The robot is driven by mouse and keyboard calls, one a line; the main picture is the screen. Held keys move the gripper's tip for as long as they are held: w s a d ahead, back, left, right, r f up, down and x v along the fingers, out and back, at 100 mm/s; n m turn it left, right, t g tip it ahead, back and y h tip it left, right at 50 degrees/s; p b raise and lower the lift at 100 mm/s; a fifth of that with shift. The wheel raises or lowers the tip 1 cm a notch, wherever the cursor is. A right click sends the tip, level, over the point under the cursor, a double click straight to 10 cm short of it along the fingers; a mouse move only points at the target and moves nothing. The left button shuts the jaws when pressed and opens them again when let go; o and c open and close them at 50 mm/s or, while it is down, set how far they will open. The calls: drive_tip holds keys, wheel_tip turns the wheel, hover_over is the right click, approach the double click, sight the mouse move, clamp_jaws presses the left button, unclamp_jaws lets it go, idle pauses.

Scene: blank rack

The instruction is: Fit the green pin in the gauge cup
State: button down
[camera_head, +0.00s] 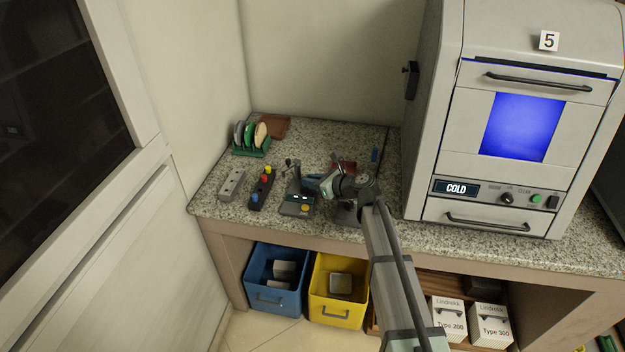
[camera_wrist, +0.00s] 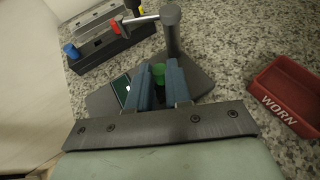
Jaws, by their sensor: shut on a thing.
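My gripper (camera_wrist: 159,68) is shut on the green pin (camera_wrist: 158,73), whose green end shows between the two blue fingers in the wrist view. The gauge cup cannot be made out; the fingers and pin cover that area. The pin's lower end is hidden.
A dark rack (camera_head: 257,199) with red, yellow and blue pins and a grey block (camera_head: 231,186) stand left of the gauge. A red tray marked WORN (camera_wrist: 283,103) lies to the right. A disc holder (camera_head: 252,151) is behind; the cabinet marked COLD (camera_head: 430,130) bounds the right.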

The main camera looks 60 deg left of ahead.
drive_tip(key=c, duration=1)
unclamp_jaws()
drive_tip(key=v, duration=1.4)
drive_tip(key=shift+a, duration=0.1)
